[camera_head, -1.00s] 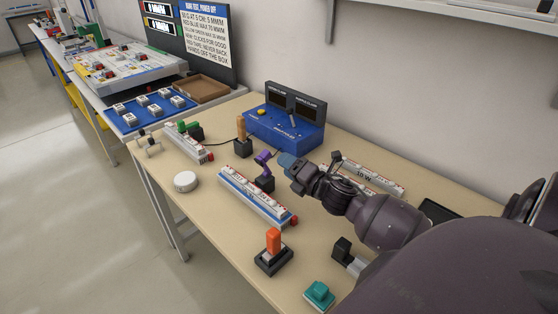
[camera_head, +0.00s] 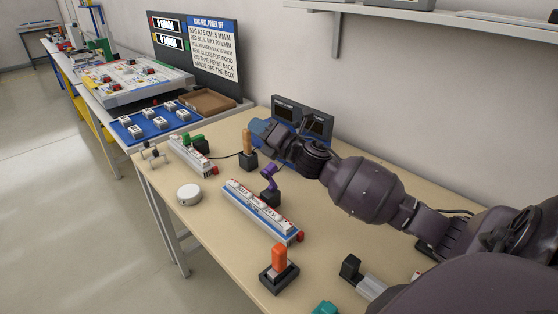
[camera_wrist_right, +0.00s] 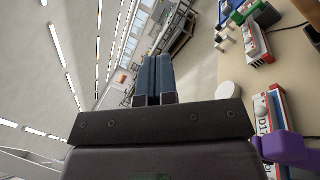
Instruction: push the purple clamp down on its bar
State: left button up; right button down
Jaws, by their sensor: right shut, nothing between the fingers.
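The purple clamp (camera_head: 269,178) stands above a black block (camera_head: 270,198) behind the long white and blue bar (camera_head: 262,212) on the bench. Part of it also shows large at the lower right of the right wrist view (camera_wrist_right: 288,148), to the right of my fingers. My right gripper (camera_head: 258,127) is shut and empty, above and behind the clamp and apart from it. Its blue fingers show pressed together in the right wrist view (camera_wrist_right: 153,78). I cannot tell how firmly the clamp sits. My left gripper is not in view.
A blue box with dark displays (camera_head: 318,124) stands behind my right arm, partly hidden. An orange-handled switch (camera_head: 279,258) is in front, a white puck (camera_head: 189,194) at left. A green-topped piece and a wooden-handled one (camera_head: 247,140) stand further back. Front bench left of the switch is clear.

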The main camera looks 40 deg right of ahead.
jog(key=w+a+r+n+g+y+b, duration=0.2)
jog(key=w+a+r+n+g+y, duration=0.15)
jog(key=r+n, duration=0.3)
jog(key=w+a+r+n+g+y+b, duration=0.1)
jog(key=w+a+r+n+g+y, duration=0.3)
jog(key=n, duration=0.4)
jog(key=s+d+f+m+g+h+b, duration=0.1)
jog(key=s+d+f+m+g+h, duration=0.1)
jog(key=s+d+f+g+h, duration=0.3)
jog(key=s+d+f+m+g+h, duration=0.1)
jog(key=d+m+g+h, duration=0.15)
jog(key=d, duration=0.45)
jog(key=s+d+f+m+g+h+b, duration=0.1)
jog(key=s+d+f+m+g+h, duration=0.15)
jog(key=d+g, duration=0.3)
jog(key=a+x, duration=0.1)
jog(key=x, duration=1.1)
jog(key=shift+a+n, duration=0.45)
jog(key=shift+t+h, duration=0.25)
